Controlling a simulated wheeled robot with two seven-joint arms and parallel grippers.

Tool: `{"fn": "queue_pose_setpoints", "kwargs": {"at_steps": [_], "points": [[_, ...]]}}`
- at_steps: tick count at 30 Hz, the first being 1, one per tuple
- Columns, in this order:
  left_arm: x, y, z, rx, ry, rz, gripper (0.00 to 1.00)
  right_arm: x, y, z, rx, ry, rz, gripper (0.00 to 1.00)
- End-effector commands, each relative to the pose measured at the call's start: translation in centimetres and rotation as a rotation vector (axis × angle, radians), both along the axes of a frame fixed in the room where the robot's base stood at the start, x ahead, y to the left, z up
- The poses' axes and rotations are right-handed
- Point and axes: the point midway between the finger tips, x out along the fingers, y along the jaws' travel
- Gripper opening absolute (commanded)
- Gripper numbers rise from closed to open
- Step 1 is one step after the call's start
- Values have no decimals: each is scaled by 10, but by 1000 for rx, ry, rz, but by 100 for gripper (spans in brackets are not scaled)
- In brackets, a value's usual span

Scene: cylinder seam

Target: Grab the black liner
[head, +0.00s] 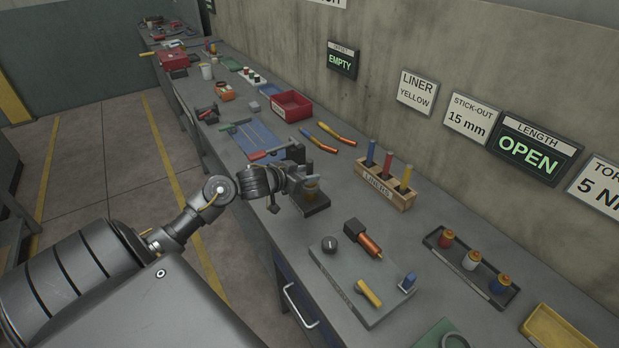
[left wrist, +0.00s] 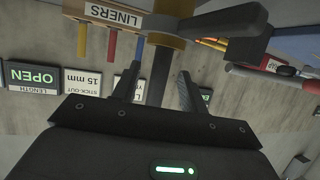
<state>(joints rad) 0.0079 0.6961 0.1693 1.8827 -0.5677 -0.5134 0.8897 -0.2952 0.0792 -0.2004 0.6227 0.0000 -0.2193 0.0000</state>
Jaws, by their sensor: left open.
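I cannot tell whether this bar is the black liner. The rack holds a blue liner (head: 370,154), a red liner (head: 387,164) and a yellow liner (head: 406,177); no black one is clearly visible there. My right gripper is out of view.
A grey plate (head: 335,274) with a copper-coloured tool (head: 370,246) lies in front. A dark tray (head: 470,266) with several coloured pieces is right of it. A red bin (head: 291,105) stands farther back. The wall sign (head: 417,91) reads LINER YELLOW.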

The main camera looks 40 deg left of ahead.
Motion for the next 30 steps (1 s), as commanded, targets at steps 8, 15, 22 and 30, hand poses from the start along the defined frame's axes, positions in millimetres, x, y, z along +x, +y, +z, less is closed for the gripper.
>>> {"fn": "queue_pose_setpoints", "kwargs": {"at_steps": [8,15,22,30], "points": [[19,-2,-8,0,0,1,43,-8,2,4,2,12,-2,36],[19,-2,-8,1,0,0,33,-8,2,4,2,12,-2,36],[18,-2,-8,1,0,0,3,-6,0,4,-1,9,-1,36],[18,-2,-7,1,-1,1,0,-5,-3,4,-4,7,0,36]]}}
